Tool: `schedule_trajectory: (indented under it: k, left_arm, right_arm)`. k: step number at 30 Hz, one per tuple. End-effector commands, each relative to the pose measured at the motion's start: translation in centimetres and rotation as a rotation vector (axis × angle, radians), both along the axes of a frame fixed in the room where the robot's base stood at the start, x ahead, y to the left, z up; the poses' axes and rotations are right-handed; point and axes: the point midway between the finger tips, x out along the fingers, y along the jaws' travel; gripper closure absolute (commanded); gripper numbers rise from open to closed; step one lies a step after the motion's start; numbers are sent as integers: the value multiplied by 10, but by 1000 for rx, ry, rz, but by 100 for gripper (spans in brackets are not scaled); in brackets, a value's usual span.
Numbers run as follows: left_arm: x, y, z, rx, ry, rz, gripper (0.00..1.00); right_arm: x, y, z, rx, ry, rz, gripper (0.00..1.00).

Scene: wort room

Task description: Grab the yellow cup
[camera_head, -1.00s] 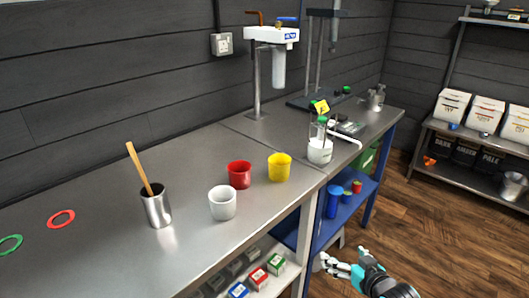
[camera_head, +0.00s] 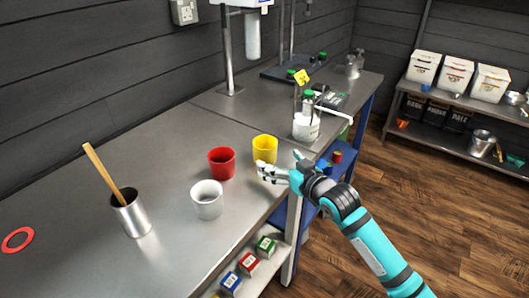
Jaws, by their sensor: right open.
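The yellow cup (camera_head: 265,147) stands upright on the steel worktop near its front edge, right of the red cup (camera_head: 222,162). My right gripper (camera_head: 262,171) is open, with its fingers pointing left, just in front of the yellow cup's lower part in the picture. I cannot tell whether the fingers touch the cup. The cup's lower right side is partly hidden by the gripper. My left gripper does not show.
A white cup (camera_head: 207,200) stands front left of the red cup. A metal container (camera_head: 131,215) with a wooden stick is further left. A white vessel (camera_head: 306,127) with bottles stands behind right of the yellow cup. Small boxes (camera_head: 249,263) sit on the lower shelf.

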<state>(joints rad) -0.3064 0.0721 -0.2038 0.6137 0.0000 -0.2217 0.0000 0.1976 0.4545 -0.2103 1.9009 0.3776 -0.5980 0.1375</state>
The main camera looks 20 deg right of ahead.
Motion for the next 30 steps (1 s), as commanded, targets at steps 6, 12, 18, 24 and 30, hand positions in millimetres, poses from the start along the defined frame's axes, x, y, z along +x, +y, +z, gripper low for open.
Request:
schedule_trajectory:
  k: [6,12,18,24,30]
  left_arm:
    - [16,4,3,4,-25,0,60]
    - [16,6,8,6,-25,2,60]
    - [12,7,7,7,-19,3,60]
    - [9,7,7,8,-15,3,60]
    - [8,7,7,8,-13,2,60]
  right_arm:
    - [15,5,-3,0,-1,0,8]
    - [40,16,-8,3,0,0,8]
    - [59,21,-14,0,-1,0,8]
    - [61,22,-15,0,0,0,8]
    - [60,21,-15,0,0,0,29]
